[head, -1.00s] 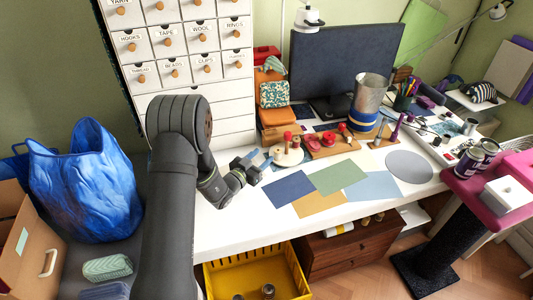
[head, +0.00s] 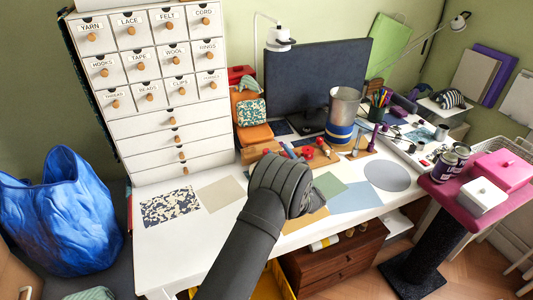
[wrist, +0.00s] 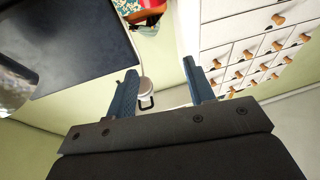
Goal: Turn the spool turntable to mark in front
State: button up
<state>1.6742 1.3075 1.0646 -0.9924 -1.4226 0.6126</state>
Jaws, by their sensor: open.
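The spool turntable is hidden in the head view now, behind my forearm and wrist. I cannot see its mark or which way it faces. It does not show in the wrist view either. My gripper (wrist: 160,85) has its two blue fingers spread apart with nothing held between them. In the head view only the blue finger ends (head: 287,150) show past my wrist, over the back part of the table. The wrist view looks toward the monitor (wrist: 75,45) and the drawer cabinet (wrist: 245,45).
Close right of my gripper, red-topped spools (head: 308,152) stand by a wooden board. A metal canister (head: 343,103) stands behind them. The monitor (head: 315,85) and drawer cabinet (head: 160,90) bound the back. A white lamp (head: 279,40) hangs above. Flat sheets (head: 220,194) lie on the table.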

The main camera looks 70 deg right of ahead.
jog(key=s+a+f+n+y, duration=0.2)
jog(key=s+f+y, duration=0.35)
jog(key=s, duration=0.35)
jog(key=x, duration=1.7)
jog(key=shift+w+a+f, duration=0.1)
jog(key=shift+w+a, duration=0.05)
jog(key=shift+w, duration=0.2)
grip_shut()
